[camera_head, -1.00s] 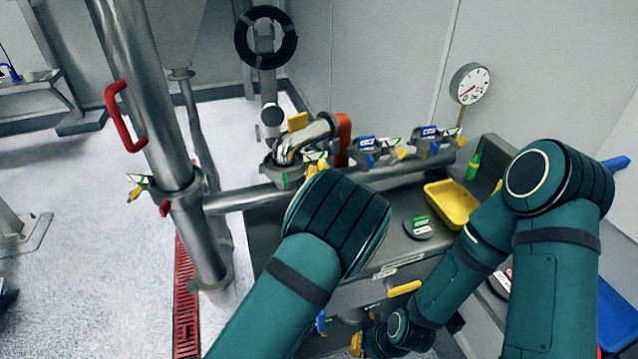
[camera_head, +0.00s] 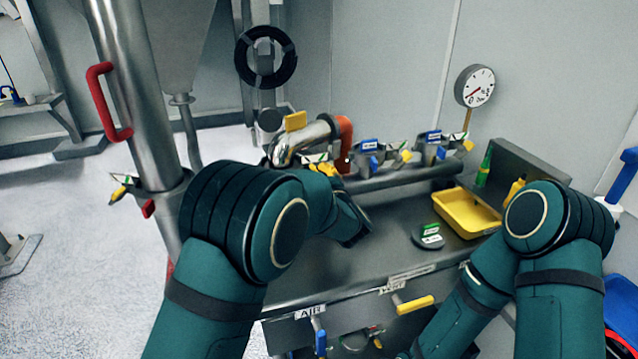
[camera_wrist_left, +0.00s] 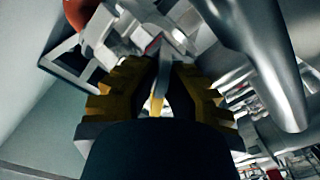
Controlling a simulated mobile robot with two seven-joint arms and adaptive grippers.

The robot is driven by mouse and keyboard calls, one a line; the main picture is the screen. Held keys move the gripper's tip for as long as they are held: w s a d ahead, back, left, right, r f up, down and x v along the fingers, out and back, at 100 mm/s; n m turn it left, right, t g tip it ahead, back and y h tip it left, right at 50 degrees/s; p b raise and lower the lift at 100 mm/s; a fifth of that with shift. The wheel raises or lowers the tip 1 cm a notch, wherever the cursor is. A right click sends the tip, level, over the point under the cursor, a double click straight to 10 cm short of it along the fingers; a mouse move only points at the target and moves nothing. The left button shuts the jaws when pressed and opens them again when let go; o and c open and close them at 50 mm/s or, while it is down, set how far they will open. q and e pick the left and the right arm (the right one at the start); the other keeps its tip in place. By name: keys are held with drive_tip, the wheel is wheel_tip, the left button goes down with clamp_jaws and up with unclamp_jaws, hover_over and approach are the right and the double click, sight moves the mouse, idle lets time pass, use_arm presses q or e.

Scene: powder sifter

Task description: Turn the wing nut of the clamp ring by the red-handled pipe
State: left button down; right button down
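The upright pipe with the red handle (camera_head: 103,100) stands at the left in the head view. A clamp (camera_head: 124,188) with a yellow-tipped part sits low on it. My left elbow is in front of the lower pipe, and my forearm points right, away from that clamp. My left gripper shows in the wrist view (camera_wrist_left: 160,75) as two yellow-padded fingers close around a thin metal part with a yellow piece; I cannot tell whether they touch it. My right gripper is out of view below the frame.
An orange-red elbow (camera_head: 344,132) and several tagged blue and yellow clamps (camera_head: 372,150) line the cross pipe behind the bench. A yellow tray (camera_head: 468,212) and a dark round piece (camera_head: 428,237) lie on the grey bench. A gauge (camera_head: 475,86) stands at the back.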

use_arm(q)
drive_tip(key=shift+a+r+n, duration=0.1)
drive_tip(key=shift+r+n, duration=0.05)
drive_tip(key=shift+n, duration=0.45)
drive_tip(key=shift+b, duration=0.3)
drive_tip(key=c, duration=1.1)
unclamp_jaws()
drive_tip(key=shift+s, duration=0.15)
drive_tip(key=v, duration=1.1)
drive_tip(key=shift+s, duration=0.25)
